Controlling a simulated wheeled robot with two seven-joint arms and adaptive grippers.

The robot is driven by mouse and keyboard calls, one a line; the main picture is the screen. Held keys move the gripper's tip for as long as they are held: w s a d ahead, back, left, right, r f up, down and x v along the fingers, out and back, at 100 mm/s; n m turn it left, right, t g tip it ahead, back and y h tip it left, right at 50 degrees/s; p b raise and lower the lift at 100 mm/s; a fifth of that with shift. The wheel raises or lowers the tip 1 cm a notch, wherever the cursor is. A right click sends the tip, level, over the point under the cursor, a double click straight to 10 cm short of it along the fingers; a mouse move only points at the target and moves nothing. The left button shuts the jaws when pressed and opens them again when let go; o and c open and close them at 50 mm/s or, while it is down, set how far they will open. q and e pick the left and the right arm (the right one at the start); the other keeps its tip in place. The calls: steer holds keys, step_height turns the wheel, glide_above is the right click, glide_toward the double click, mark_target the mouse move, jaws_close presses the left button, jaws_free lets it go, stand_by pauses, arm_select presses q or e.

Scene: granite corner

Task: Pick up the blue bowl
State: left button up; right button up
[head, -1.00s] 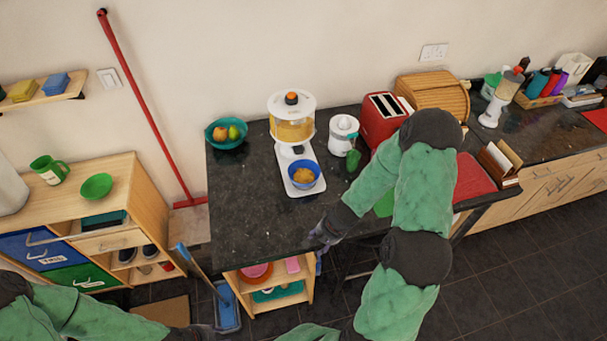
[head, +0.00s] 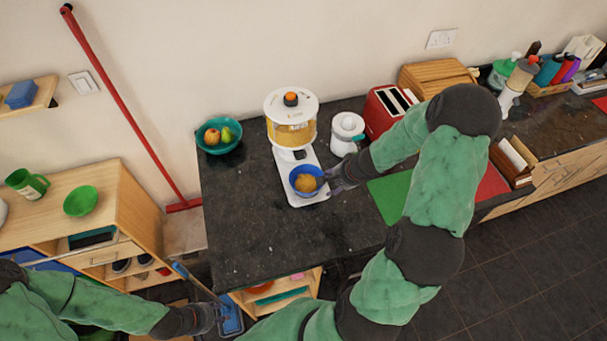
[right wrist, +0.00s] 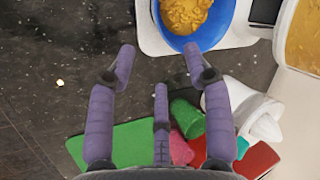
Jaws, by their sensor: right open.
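The blue bowl (head: 307,181) holds yellow-orange food and stands on the white base of the dispenser (head: 291,118) on the dark counter. In the right wrist view the bowl (right wrist: 222,30) is at the top, just beyond my fingertips. My right gripper (head: 333,179) is close beside the bowl's right side. In the right wrist view its purple fingers (right wrist: 160,68) are spread and empty, with one fingertip near or at the bowl's rim; I cannot tell if it touches. My left gripper (head: 215,316) hangs low at the left, away from the counter; its fingers are too small to read.
A teal bowl with fruit (head: 219,135) stands at the counter's back left. A white juicer (head: 347,132) and red toaster (head: 388,109) stand right of the dispenser. A green mat (head: 390,194) lies right of my gripper. The counter's front left is clear.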

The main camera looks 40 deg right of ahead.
mark_target(320, 189)
steer(key=b+x, duration=0.1)
steer(key=x, duration=0.3)
steer(key=shift+s+a+f+b, duration=0.1)
steer(key=shift+f+b, duration=0.25)
steer(key=shift+w+f, duration=0.3)
steer(key=shift+f, duration=0.1)
steer(key=x, duration=0.3)
steer(key=b+x, duration=0.1)
steer(key=shift+w+d+f, duration=0.2)
steer(key=shift+w+f, duration=0.1)
steer(key=shift+w, duration=0.1)
steer(key=shift+s, duration=0.1)
jaws_close()
